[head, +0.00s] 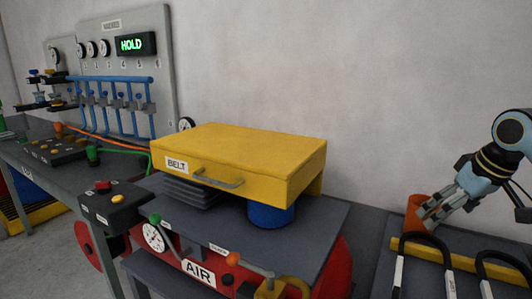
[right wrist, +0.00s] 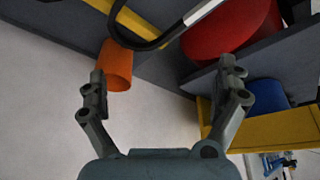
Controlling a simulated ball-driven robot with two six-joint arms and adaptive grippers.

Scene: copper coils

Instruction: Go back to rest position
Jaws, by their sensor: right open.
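My right gripper (head: 432,214) is at the right side of the head view, beside and partly in front of an orange cup-like object (head: 414,207). In the right wrist view my right gripper (right wrist: 164,78) has its two fingers spread wide, with nothing between the tips. The orange object (right wrist: 117,66) is just beyond the left finger there; whether they touch, I cannot tell. My left gripper is not in view.
A yellow BELT box (head: 250,150) stands over a blue cylinder (head: 270,214) above the red AIR tank (head: 340,265). Black hoops (head: 424,240) rise by a yellow bar (head: 450,262) at right. A gauge panel (head: 165,75) reading HOLD stands at back left.

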